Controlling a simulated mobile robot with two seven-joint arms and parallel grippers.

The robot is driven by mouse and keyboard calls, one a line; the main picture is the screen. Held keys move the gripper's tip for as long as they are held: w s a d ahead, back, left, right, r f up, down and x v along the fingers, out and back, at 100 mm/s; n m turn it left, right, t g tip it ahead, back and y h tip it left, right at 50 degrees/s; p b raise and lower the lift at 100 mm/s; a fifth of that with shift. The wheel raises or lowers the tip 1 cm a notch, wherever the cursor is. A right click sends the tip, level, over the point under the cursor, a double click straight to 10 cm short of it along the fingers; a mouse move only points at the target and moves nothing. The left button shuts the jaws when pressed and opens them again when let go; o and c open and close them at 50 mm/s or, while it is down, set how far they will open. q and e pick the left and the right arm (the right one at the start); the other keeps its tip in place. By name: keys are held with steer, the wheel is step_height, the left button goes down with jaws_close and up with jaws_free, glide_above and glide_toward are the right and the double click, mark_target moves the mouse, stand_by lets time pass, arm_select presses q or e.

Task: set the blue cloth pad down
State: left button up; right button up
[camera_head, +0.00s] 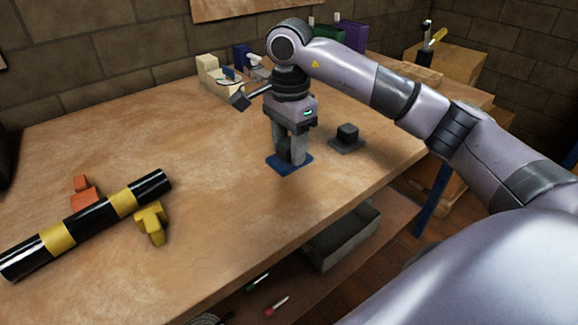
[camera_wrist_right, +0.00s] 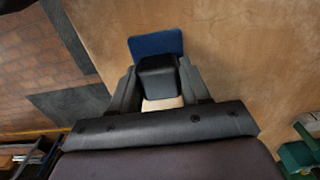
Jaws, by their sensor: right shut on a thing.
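The blue cloth pad (camera_head: 275,164) is flat, with a dark block (camera_wrist_right: 158,76) on its upper side. My right gripper (camera_head: 291,155) points down over the workbench and is shut on that block. In the right wrist view the block sits between the two fingers, and the blue pad (camera_wrist_right: 156,44) shows just beyond it. The pad is level, at or very close to the bench top (camera_head: 215,215); I cannot tell whether it touches. My left gripper is not in view.
A dark block on a grey plate (camera_head: 346,143) stands right of the pad. A black-and-yellow pole (camera_head: 85,223) lies at left with an orange support (camera_head: 84,192) and a yellow support (camera_head: 151,222). Small items stand at the back. A grey bin (camera_head: 342,238) sits below the front edge.

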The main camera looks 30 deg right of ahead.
mark_target(289, 165)
steer(key=shift+f, duration=2.4)
steer(key=shift+f+b, duration=0.1)
steer(key=shift+b, duration=0.2)
steer(key=o, duration=0.9)
steer(key=shift+o, duration=0.2)
